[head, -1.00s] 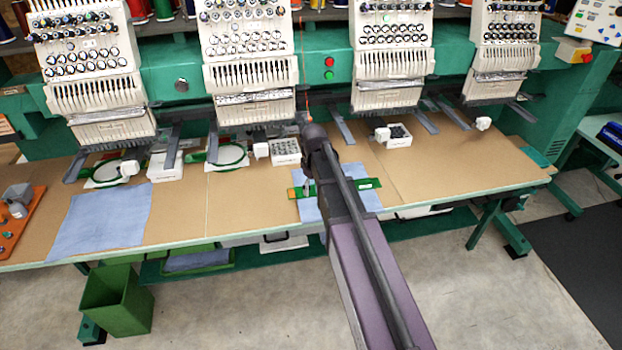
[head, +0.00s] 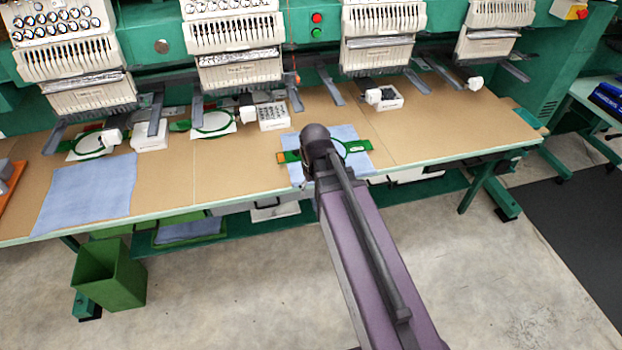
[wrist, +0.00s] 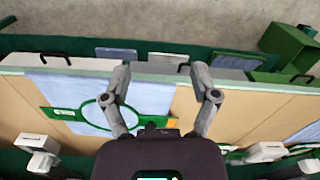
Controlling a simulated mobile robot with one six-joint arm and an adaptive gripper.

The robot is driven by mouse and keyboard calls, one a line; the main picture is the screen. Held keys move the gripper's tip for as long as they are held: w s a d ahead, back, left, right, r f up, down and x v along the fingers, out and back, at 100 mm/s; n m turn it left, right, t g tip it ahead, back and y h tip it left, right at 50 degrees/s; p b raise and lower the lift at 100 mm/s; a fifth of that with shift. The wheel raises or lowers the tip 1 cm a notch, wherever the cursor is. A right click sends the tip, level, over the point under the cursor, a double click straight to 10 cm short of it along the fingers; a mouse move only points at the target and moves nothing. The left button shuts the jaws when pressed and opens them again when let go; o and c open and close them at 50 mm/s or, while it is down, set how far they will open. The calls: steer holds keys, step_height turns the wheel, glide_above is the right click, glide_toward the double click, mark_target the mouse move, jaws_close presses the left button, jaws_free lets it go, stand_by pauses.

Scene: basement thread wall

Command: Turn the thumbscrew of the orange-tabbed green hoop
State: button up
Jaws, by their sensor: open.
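The green hoop (head: 359,146) lies flat on a blue cloth (head: 345,133) at the table's front edge, in the middle of the head view. An orange tab (head: 281,157) shows at its left end. My arm covers much of its ring in the head view. In the wrist view, part of the hoop (wrist: 62,115) with a white-marked green tab shows left of and partly behind my gripper (wrist: 160,72). My gripper is open and empty, its two fingers spread over the front edge area. I cannot make out the thumbscrew in either view.
Other green hoops (head: 213,123) lie under the machine heads (head: 238,50) at the left. White boxes (head: 273,117) stand behind the cloth. Another blue cloth (head: 88,195) lies at the left. The brown table (head: 445,135) is clear to the right. A green bin (head: 108,275) stands below.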

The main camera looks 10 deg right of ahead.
steer(key=shift+m, duration=0.8)
steer(key=shift+s+f+b, duration=0.15)
steer(key=shift+s+f, duration=0.05)
steer(key=shift+s, duration=0.5)
steer(key=shift+s+f+b, duration=0.15)
steer(key=shift+s+f, duration=0.05)
steer(key=shift+s, duration=0.55)
steer(key=shift+s+f+b, duration=0.15)
steer(key=shift+s+f, duration=0.05)
steer(key=shift+s, duration=0.5)
